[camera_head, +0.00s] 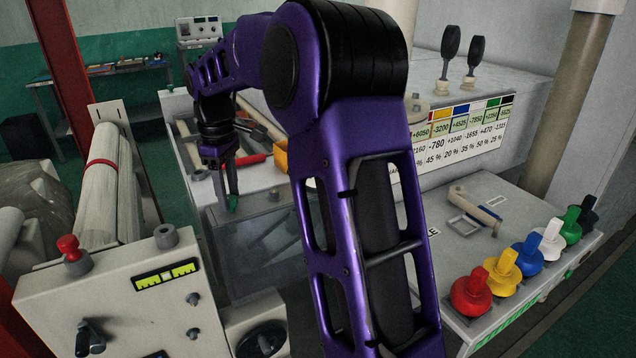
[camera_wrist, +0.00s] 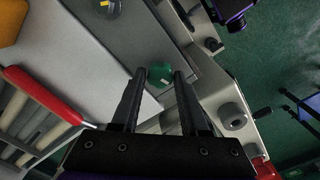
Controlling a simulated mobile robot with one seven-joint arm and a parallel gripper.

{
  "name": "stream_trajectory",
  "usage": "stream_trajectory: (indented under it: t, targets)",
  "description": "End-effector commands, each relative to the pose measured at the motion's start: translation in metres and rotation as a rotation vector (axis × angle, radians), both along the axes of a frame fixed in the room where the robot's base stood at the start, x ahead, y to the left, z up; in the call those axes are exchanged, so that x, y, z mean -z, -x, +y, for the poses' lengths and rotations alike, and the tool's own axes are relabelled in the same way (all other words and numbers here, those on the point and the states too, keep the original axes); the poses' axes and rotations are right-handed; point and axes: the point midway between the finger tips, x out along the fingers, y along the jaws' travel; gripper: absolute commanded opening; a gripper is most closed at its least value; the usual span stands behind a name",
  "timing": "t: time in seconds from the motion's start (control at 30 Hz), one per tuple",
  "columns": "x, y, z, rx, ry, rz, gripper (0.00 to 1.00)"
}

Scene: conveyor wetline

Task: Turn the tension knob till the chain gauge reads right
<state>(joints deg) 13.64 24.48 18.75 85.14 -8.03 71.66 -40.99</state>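My gripper (camera_head: 228,190) points down over the grey machine top in the head view. In the wrist view my gripper (camera_wrist: 160,73) has its two fingers apart. A round green knob with a small white mark (camera_wrist: 160,76) shows between the fingertips; I cannot tell whether they touch it. A bit of this green knob (camera_head: 233,203) also shows at the fingertips in the head view. A yellow-green gauge window with dark marks (camera_head: 166,274) is on the grey panel at lower left. No label names it as the chain gauge, and its reading is too small to judge.
A red-capped button (camera_head: 69,247) and a black lever (camera_head: 89,338) are on the left panel. A red-handled tool (camera_wrist: 40,92) lies beside my gripper. Several coloured knobs, including a red one (camera_head: 471,292), line the right bench. My arm hides the middle.

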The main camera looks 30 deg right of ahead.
Motion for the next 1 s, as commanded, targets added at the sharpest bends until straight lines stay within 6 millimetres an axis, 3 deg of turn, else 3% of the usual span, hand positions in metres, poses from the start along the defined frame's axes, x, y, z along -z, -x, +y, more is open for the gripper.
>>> stream_trajectory:
  t: [0.07,0.37,1.0]
  targets:
    - [0.0,0.0,0.0,-0.001,-0.001,-0.001,0.6]
    - [-0.002,0.0,0.0,-0.001,0.0,0.0,0.6]
    - [-0.057,0.0,0.0,-0.002,0.001,-0.001,0.6]
